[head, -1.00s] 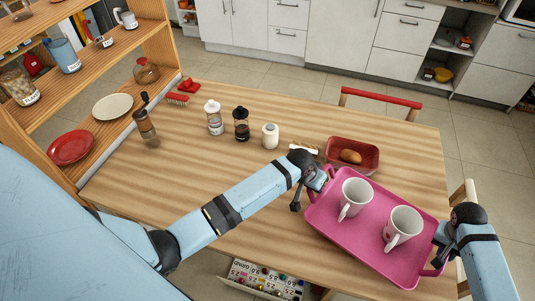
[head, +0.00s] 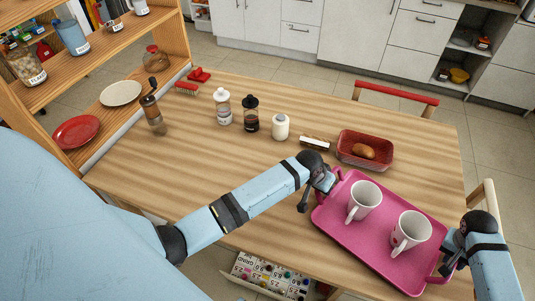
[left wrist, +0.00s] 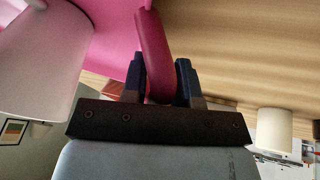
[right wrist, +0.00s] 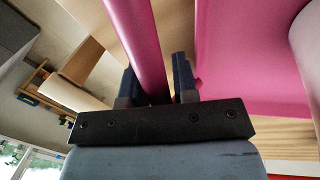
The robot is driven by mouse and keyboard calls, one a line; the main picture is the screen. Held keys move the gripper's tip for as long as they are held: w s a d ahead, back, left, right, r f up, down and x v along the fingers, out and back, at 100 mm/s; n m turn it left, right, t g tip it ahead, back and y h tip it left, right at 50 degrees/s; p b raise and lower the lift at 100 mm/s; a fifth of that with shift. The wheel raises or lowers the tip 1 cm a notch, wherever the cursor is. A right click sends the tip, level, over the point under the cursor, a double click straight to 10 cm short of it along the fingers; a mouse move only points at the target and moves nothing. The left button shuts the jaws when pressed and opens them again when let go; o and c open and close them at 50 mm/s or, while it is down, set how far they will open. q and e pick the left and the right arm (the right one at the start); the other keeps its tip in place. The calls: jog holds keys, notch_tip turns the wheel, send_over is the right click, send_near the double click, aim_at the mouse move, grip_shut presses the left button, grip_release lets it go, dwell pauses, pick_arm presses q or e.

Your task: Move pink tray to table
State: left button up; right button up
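The pink tray (head: 370,236) is level over the table's front right corner in the head view, with two white mugs (head: 364,201) (head: 409,233) standing upright on it. I cannot tell whether it rests on the tabletop or hangs just above it. My left gripper (head: 330,185) is at its left handle; the left wrist view shows the fingers (left wrist: 160,82) on both sides of the pink handle (left wrist: 153,50). My right gripper (head: 447,262) is at the right handle; the right wrist view shows the fingers (right wrist: 156,85) around that handle (right wrist: 137,40).
The wooden table (head: 250,165) holds a red dish with bread (head: 365,152) just behind the tray, a brush (head: 315,143), several jars and a grinder (head: 152,113). The table's middle is clear. A shelf (head: 110,30) stands left. Chairs (head: 395,92) stand behind and right.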

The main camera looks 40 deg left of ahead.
pick_arm(q)
jog(key=shift+o, duration=1)
jog(key=shift+r, duration=0.1)
pick_arm(e)
jog(key=shift+o, duration=1.1)
jog(key=shift+r, duration=0.15)
jog(key=shift+r, duration=0.1)
pick_arm(q)
jog(key=v, duration=1.2)
pick_arm(e)
notch_tip(320, 180, up, 12)
jog(key=a, duration=0.2)
jog(key=shift+a+f, duration=0.2)
pick_arm(q)
jog(key=shift+s, duration=0.1)
pick_arm(e)
jog(key=shift+f, duration=0.1)
